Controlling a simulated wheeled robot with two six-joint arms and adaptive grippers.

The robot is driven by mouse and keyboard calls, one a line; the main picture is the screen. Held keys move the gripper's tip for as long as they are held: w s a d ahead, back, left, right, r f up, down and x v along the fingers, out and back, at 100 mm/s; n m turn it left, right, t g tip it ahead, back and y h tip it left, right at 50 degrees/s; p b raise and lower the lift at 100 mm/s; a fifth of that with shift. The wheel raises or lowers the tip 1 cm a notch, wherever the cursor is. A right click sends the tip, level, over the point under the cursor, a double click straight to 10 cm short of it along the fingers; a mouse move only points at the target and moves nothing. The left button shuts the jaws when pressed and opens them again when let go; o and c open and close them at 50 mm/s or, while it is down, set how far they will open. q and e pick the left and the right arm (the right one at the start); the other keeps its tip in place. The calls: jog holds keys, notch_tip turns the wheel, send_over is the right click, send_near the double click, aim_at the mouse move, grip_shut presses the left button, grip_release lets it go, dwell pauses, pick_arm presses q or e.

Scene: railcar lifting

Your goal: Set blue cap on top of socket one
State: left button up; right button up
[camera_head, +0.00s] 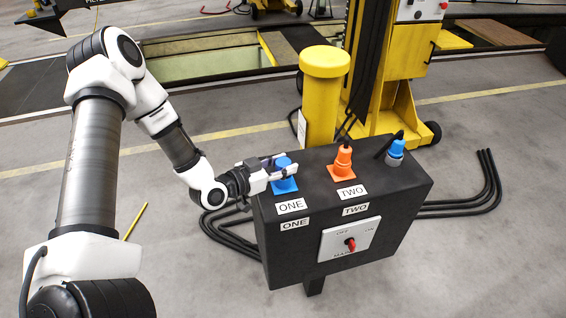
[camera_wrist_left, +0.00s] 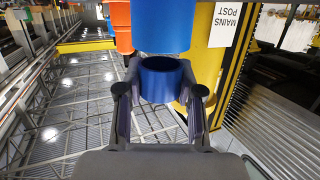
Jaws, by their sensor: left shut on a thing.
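The blue cap (camera_head: 284,163) is over the blue socket one (camera_head: 285,186) on the black box. My left gripper (camera_head: 278,173) is shut on the cap from its left side. In the left wrist view, which looks upside down, the cap (camera_wrist_left: 160,85) is a hollow blue ring between the two fingers (camera_wrist_left: 160,105). The blue socket (camera_wrist_left: 163,25) is close to the cap's open end and in line with it. I cannot tell whether cap and socket touch. My right gripper is not in view.
An orange socket (camera_head: 343,163) labelled TWO stands right of socket one. A yellow post (camera_head: 322,95) stands behind. The black box (camera_head: 385,205) has a red switch (camera_head: 350,243) in front.

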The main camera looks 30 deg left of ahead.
pick_arm(q)
jog(key=shift+w+d+f, duration=0.1)
jog(key=shift+w+f, duration=0.1)
jog(key=shift+f, duration=0.2)
jog(key=shift+s, duration=0.2)
jog(key=shift+f+b, duration=0.3)
jog(key=shift+b, duration=0.1)
jog(key=o, duration=0.8)
jog(key=shift+w, duration=0.1)
jog(key=shift+o, duration=0.2)
